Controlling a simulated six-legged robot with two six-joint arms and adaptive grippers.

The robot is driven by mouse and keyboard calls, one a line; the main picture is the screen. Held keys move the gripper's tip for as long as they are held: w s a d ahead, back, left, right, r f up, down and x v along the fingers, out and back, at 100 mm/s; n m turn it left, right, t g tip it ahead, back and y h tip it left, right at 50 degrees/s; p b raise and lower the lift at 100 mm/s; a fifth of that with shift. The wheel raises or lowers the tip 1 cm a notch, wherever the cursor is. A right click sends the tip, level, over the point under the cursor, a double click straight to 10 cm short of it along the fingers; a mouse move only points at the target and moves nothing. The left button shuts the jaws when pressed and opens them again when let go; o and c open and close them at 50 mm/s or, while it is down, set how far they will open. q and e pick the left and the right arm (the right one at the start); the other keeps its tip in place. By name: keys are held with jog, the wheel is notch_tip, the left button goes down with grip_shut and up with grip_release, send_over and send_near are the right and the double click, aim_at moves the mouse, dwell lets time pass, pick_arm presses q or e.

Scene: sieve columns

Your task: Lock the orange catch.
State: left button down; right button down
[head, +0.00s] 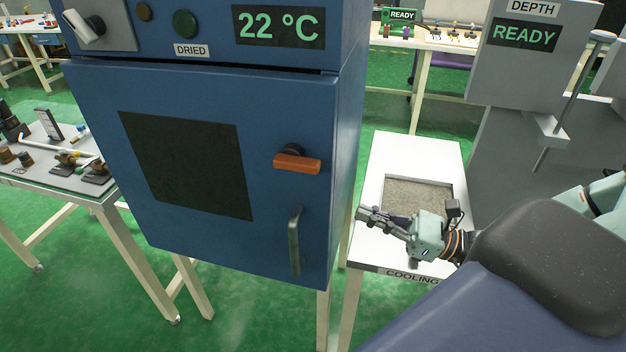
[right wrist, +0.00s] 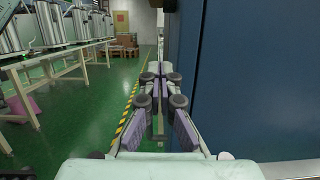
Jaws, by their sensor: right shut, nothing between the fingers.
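The orange catch (head: 297,163) is a short lever on a dark round pivot, on the front of the blue cabinet door (head: 200,240) in the head view. The door looks closed. My right gripper (head: 364,213) is shut and empty, to the right of the cabinet and lower than the catch, over the white cooling table. In the right wrist view its fingers (right wrist: 158,75) point along the blue cabinet side (right wrist: 240,80), apart from the catch. My left gripper is not in view.
A grey upright handle (head: 295,242) stands out from the door below the catch. The cooling table (head: 415,150) with a grey recessed pad is at the right. A table (head: 90,190) with small parts stands at the left. Green floor is open along the cabinet side in the wrist view.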

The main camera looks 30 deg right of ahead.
aim_at(320, 179)
jog(key=b+x, duration=0.4)
jog(key=x, duration=0.5)
jog(key=shift+s+a+r, duration=0.1)
jog(key=shift+s+r, duration=0.05)
jog(key=shift+w+a+r+b, duration=0.15)
jog(key=shift+w+a+b, duration=0.15)
jog(key=shift+w+b, duration=0.35)
jog(key=shift+s+d+r+p, duration=0.15)
jog(key=shift+s+r+p, duration=0.1)
jog(key=shift+r+p, duration=0.4)
jog(key=shift+a+r+p, duration=0.25)
jog(key=shift+r+p, duration=0.75)
jog(key=shift+r, duration=0.05)
jog(key=shift+d+r+p, duration=0.2)
jog(key=shift+r+p, duration=0.3)
jog(key=shift+a, duration=0.15)
jog(key=shift+w, duration=0.1)
